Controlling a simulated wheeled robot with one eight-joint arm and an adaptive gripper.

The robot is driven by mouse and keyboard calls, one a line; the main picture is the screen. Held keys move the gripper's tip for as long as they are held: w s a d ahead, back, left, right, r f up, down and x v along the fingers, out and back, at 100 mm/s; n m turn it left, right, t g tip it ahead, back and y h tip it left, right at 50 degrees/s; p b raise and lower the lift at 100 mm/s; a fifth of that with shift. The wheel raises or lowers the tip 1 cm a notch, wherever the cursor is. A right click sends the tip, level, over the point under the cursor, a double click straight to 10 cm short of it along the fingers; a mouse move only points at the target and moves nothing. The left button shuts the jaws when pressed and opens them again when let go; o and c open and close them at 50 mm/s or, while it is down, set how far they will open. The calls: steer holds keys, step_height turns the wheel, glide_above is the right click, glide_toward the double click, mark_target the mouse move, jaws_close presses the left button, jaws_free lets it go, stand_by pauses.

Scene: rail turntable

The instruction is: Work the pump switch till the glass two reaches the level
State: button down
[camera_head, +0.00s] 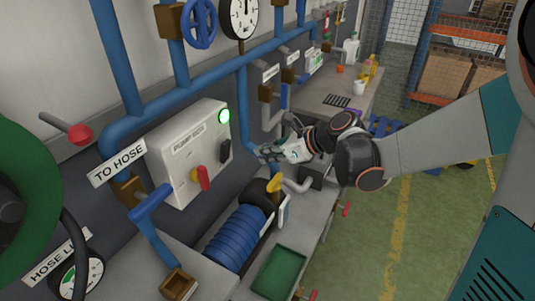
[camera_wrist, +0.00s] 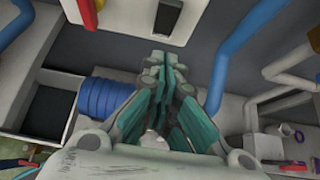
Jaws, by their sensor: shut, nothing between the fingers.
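A white pump box (camera_head: 188,152) is on the wall, with a lit green lamp (camera_head: 224,116). A black switch (camera_head: 225,151) is on its right part and a red handle on a yellow base (camera_head: 201,178) lies to the left of it. My gripper (camera_head: 261,155) is shut and empty, to the right of the box and apart from the black switch. In the wrist view, my closed fingers (camera_wrist: 164,62) point toward the wall just below the black switch (camera_wrist: 169,17); the red handle (camera_wrist: 88,14) is at upper left. I cannot pick out glass two or its level.
Blue pipes (camera_head: 190,82) run along the wall. A blue lever (camera_head: 151,203) labelled TO HOSE stands left of the box. A blue coiled hose (camera_head: 238,238) and a green tray (camera_head: 279,272) lie below.

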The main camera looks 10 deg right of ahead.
mark_target(227, 153)
steer(key=w+a+f+b, duration=0.1)
steer(key=w+a, duration=0.1)
steer(key=w+a+f, duration=0.1)
steer(key=a, duration=0.1)
steer(key=w+a+b, duration=0.1)
steer(key=w+a, duration=0.1)
steer(key=a, duration=0.1)
steer(key=shift+w+a+f+b, duration=0.1)
steer(key=shift+w+f+b, duration=0.25)
steer(key=shift+f, duration=0.05)
steer(key=shift+r, duration=0.1)
steer(key=p, duration=0.1)
steer(key=a+r+h+p, duration=0.1)
steer(key=p, duration=0.1)
steer(key=shift+w+r+g, duration=0.2)
steer(key=shift+w+g, duration=0.15)
steer(key=shift+g, duration=0.05)
steer(key=shift+f+b, duration=0.35)
steer(key=shift+d, duration=0.1)
